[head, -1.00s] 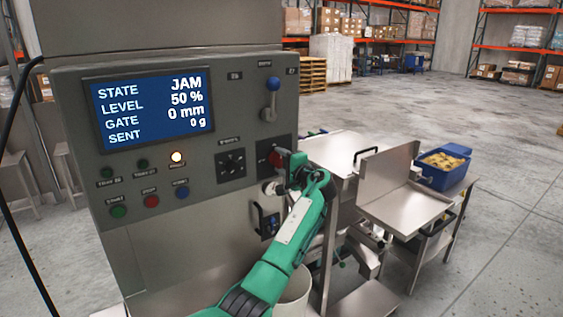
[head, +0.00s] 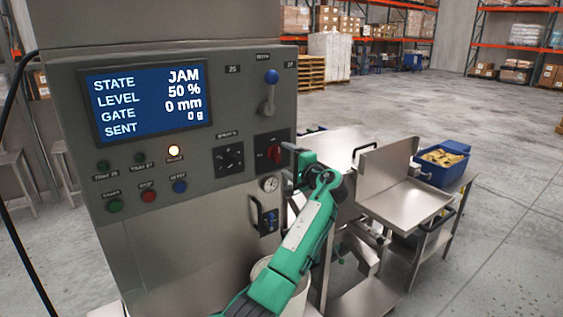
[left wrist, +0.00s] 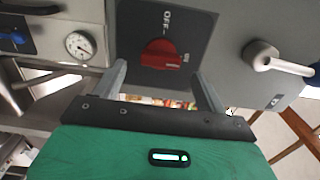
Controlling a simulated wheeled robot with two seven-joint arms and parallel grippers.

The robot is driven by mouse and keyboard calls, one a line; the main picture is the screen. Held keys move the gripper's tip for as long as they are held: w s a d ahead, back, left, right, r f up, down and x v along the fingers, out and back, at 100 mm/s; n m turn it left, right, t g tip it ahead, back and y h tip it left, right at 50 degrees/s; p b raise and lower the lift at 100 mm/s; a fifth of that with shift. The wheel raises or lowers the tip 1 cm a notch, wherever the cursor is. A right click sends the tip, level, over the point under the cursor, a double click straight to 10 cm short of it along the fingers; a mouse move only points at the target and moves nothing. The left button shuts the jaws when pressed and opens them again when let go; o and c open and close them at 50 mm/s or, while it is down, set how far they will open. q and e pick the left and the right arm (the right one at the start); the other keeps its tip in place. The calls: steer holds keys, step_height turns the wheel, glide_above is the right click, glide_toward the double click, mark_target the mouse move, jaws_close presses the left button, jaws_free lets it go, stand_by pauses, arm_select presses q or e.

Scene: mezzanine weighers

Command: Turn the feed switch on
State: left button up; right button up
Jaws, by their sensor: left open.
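The red rotary switch (head: 274,153) sits on a dark plate on the grey cabinet's right side. In the left wrist view the red knob (left wrist: 160,54) shows with OFF and ON marks; its bar lies across the picture, its right end near the ON mark. I take it for the feed switch. My left gripper (head: 290,162) is just right of it in the head view. In the left wrist view the open fingers (left wrist: 158,76) stand either side of the knob, apart from it, with nothing held. My right gripper is not in view.
The screen (head: 150,105) reads STATE JAM, LEVEL 50 %, GATE 0 mm. A blue-knobbed lever (head: 270,92) is above the switch and a round gauge (head: 270,184) below. A steel bench with a tray (head: 405,203) and a blue bin (head: 437,172) stand right.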

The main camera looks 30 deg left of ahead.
arm_select(q)
steer(key=b+v, duration=0.2)
steer(key=v, duration=0.7)
steer(key=shift+d+b, duration=0.3)
